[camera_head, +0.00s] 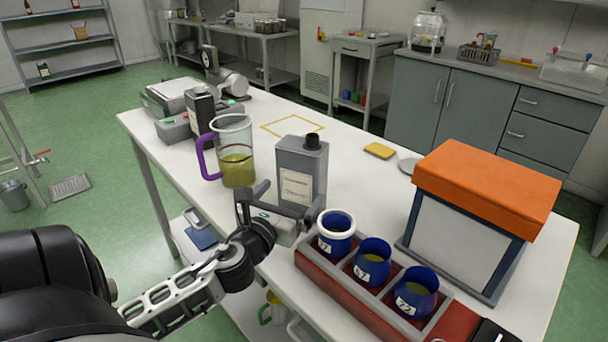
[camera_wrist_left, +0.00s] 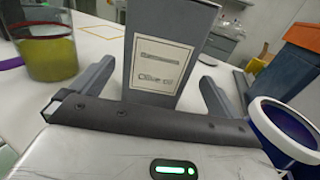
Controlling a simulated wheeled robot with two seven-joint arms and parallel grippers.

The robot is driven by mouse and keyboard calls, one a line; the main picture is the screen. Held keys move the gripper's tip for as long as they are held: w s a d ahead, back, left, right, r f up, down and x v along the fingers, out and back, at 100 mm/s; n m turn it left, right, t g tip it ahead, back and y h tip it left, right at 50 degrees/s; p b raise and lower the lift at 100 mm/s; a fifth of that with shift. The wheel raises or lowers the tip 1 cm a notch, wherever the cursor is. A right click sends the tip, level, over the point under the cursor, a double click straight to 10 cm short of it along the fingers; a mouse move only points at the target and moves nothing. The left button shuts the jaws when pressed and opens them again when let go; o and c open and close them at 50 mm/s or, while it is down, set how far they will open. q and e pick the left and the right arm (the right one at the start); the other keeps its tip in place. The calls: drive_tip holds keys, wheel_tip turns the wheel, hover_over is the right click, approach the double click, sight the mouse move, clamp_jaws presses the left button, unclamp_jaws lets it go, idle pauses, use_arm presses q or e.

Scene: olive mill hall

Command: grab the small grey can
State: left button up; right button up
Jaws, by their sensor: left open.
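The small grey can (camera_head: 301,163) stands upright on the white table. It is a rectangular can with a black cap and a pale label. In the left wrist view the can (camera_wrist_left: 168,25) fills the middle, and its label reads something like "Olive oil". My left gripper (camera_head: 283,200) is in front of the can at its lower part. Its fingers are open, one on each side of the can (camera_wrist_left: 155,85), with a gap visible on both sides. My right gripper is not in view.
A glass jug with purple handle (camera_head: 236,172) stands close left of the can. A red rack (camera_head: 330,281) with blue cups (camera_head: 372,262) is close on the right. An orange-lidded box (camera_head: 485,185) stands further right. Behind the can, the table (camera_head: 345,190) has free room.

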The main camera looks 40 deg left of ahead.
use_arm(q)
drive_tip(key=x, duration=0.9)
drive_tip(key=shift+f+p, duration=0.2)
drive_tip(key=shift+p, duration=0.15)
drive_tip(key=c, duration=1.1)
drive_tip(key=shift+r, duration=0.15)
drive_tip(key=shift+c, duration=0.2)
